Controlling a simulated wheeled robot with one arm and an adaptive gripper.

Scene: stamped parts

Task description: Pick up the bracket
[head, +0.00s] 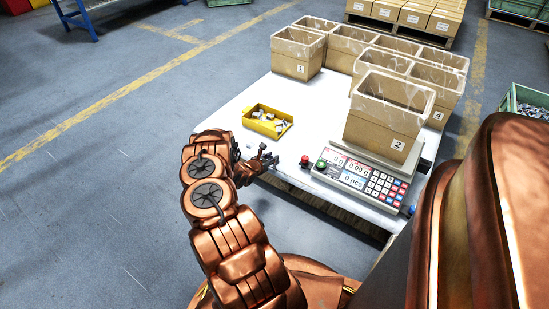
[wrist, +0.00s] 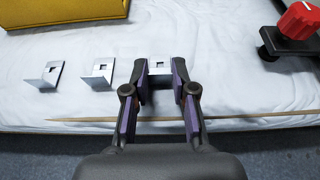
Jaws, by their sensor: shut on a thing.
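My gripper (wrist: 159,90) is over the front edge of the white table, with its two dark fingers on either side of a small grey metal bracket (wrist: 159,69). The fingers are shut on this bracket, and their tips partly hide its sides. A square hole shows in it. Two similar brackets lie to the left on the table in the wrist view, a nearer one (wrist: 98,74) and a farther one (wrist: 44,77). In the head view my gripper (head: 262,160) is small, and the held bracket is hard to make out there.
A yellow bin (head: 267,121) with metal parts stands behind the gripper. A counting scale (head: 362,178) carrying an open box (head: 385,130) marked 2 stands to the right. A red knob (wrist: 299,20) is at right in the wrist view. More lined boxes stand at the back.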

